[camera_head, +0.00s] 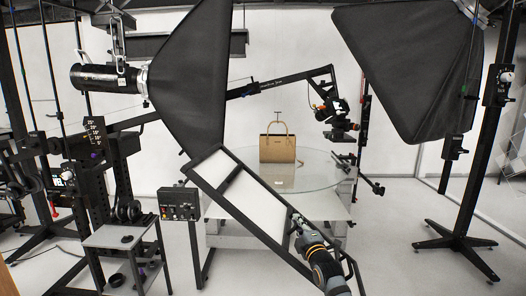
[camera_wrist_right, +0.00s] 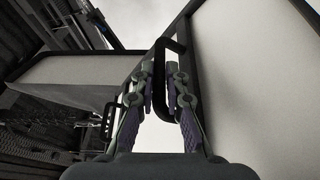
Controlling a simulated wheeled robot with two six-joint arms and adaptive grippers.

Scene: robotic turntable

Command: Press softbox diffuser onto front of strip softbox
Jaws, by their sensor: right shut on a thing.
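The softbox diffuser is a long black frame with a white panel (camera_head: 262,206), tilted across the lower middle of the head view. My right gripper (camera_head: 297,226) is shut on the diffuser's lower right side. In the right wrist view my right gripper (camera_wrist_right: 163,92) has its fingers around a black handle (camera_wrist_right: 160,58) on the frame, beside the white panel (camera_wrist_right: 262,75). A large black softbox (camera_head: 190,75) on a lamp is above the diffuser, apart from its lower end or nearly touching; I cannot tell. Its front is hidden. My left gripper is not in view.
A tan handbag (camera_head: 278,147) stands on a round glass turntable (camera_head: 320,172) behind the diffuser. A camera boom (camera_head: 270,87) reaches above it. Another black softbox (camera_head: 405,65) hangs at the right near a stand (camera_head: 478,140). A small cart (camera_head: 122,237) stands lower left. Floor at right is clear.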

